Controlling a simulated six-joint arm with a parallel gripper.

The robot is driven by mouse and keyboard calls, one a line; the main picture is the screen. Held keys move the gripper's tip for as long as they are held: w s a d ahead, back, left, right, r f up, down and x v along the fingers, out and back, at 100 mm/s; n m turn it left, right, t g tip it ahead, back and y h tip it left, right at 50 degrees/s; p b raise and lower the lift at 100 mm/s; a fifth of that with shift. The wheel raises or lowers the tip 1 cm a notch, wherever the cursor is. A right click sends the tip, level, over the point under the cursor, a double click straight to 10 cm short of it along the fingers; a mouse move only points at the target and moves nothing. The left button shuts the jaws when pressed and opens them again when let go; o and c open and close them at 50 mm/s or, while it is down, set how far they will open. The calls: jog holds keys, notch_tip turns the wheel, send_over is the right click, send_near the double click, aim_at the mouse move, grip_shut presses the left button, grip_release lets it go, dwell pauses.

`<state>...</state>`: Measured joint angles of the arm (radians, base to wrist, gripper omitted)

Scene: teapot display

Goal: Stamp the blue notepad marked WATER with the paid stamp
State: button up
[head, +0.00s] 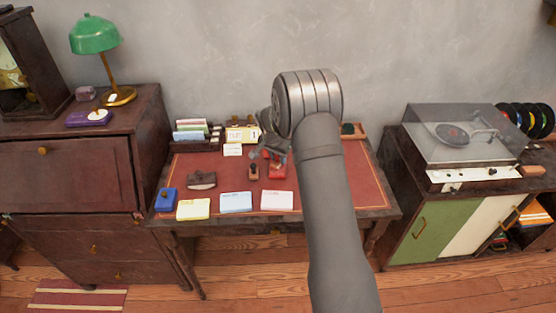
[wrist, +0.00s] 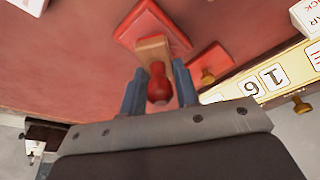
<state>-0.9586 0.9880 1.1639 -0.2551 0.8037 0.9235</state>
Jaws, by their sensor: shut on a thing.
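The blue notepad (head: 236,203) lies near the desk's front edge, between a yellow pad and a pink pad; its lettering is too small to read. My gripper (head: 274,151) is over the back middle of the desk, behind the pads. In the wrist view its fingers (wrist: 159,82) are shut on a stamp with a red knob (wrist: 158,84) and a wooden body (wrist: 152,49). The stamp is over a red ink pad (wrist: 128,32), which also shows in the head view (head: 277,173). Whether they touch is unclear. No marking on the stamp is readable.
A yellow pad (head: 193,209), pink pad (head: 277,201), blue box (head: 165,200) and dark blotter (head: 202,180) lie nearby. A calendar (head: 242,135) stands behind. The desk's right part is partly hidden by my arm.

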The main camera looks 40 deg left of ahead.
jog(key=shift+r, duration=2.7)
jog(key=s+a+n+y, duration=0.15)
jog(key=s+n, duration=0.35)
jog(key=s, duration=0.7)
jog(key=n+g, duration=0.1)
jog(key=n, duration=0.3)
send_over(235, 197)
jog(key=d, duration=0.1)
jog(key=shift+s+f, duration=0.15)
jog(key=shift+f, duration=1.4)
jog(key=shift+s+f, duration=0.1)
jog(key=shift+f, duration=1.4)
jog(key=shift+f, duration=0.6)
notch_tip(235, 197, up, 7)
jog(key=shift+w, duration=0.1)
